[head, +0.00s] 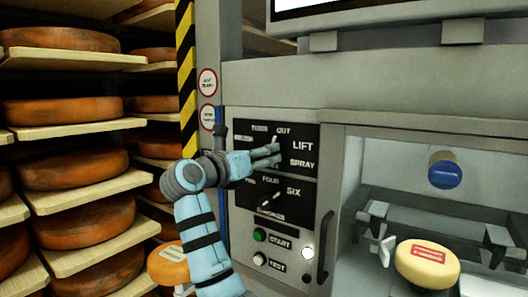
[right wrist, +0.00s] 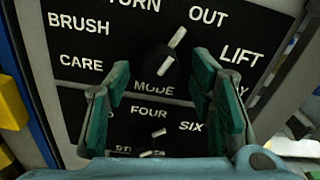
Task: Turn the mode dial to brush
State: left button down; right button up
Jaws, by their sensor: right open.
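The mode dial (right wrist: 160,68) is a dark knob with a white pointer stripe, above the word MODE on a black panel (right wrist: 105,45). Its stripe tilts up and right, towards OUT. BRUSH (right wrist: 80,23) is printed at the upper left, between CARE and TURN. My right gripper (right wrist: 162,88) is open, its green-padded fingers either side of the dial in the right wrist view; I cannot tell whether they touch it. In the head view the right gripper (head: 272,155) is at the panel and partly covers the dial (head: 275,144). My left gripper is not in view.
A second dial (right wrist: 152,134) sits below, near FOUR and SIX. Lower are a green START button (head: 259,235), a TEST button (head: 260,259) and a dark handle (head: 324,246). Shelves of cheese wheels (head: 72,166) stand left; an open machine bay with a cheese (head: 427,264) is right.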

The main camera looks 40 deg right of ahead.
jog(key=shift+w+d+r, duration=0.1)
jog(key=shift+w+d, duration=0.05)
jog(key=shift+d, duration=0.55)
jog(key=c, duration=1.1)
jog(key=shift+c, duration=0.2)
jog(key=shift+n+p, duration=0.3)
